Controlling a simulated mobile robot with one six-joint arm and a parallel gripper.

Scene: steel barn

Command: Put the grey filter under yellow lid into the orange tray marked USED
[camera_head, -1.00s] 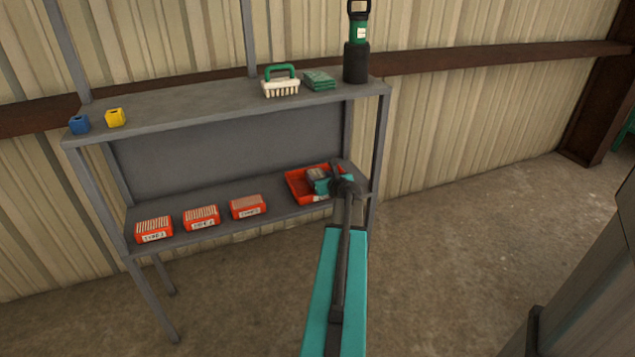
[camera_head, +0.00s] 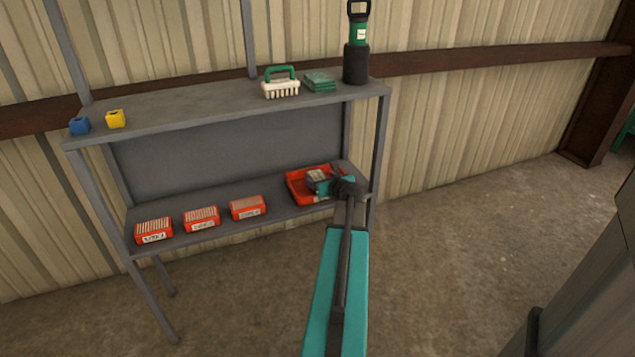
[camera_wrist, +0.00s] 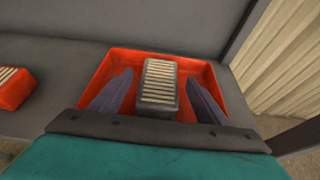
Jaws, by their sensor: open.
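The grey filter (camera_wrist: 159,85), a block with pale pleats on top, is inside the orange-red tray (camera_wrist: 93,84) on the lower shelf. My gripper (camera_wrist: 157,95) is open, with one finger on each side of the filter and a gap on both sides. In the head view my gripper (camera_head: 322,183) is over the tray (camera_head: 298,194) and hides part of it. The yellow lid (camera_head: 115,119) sits at the left end of the top shelf, apart from the filter. No marking on the tray can be read.
Several orange pleated filters (camera_head: 201,218) with labels stand along the lower shelf to the left. The top shelf (camera_head: 190,112) holds a blue lid (camera_head: 80,125), a brush (camera_head: 281,84), green cloths (camera_head: 319,81) and a green-and-black lamp-like item (camera_head: 356,50). A shelf post (camera_head: 379,140) stands close right of the tray.

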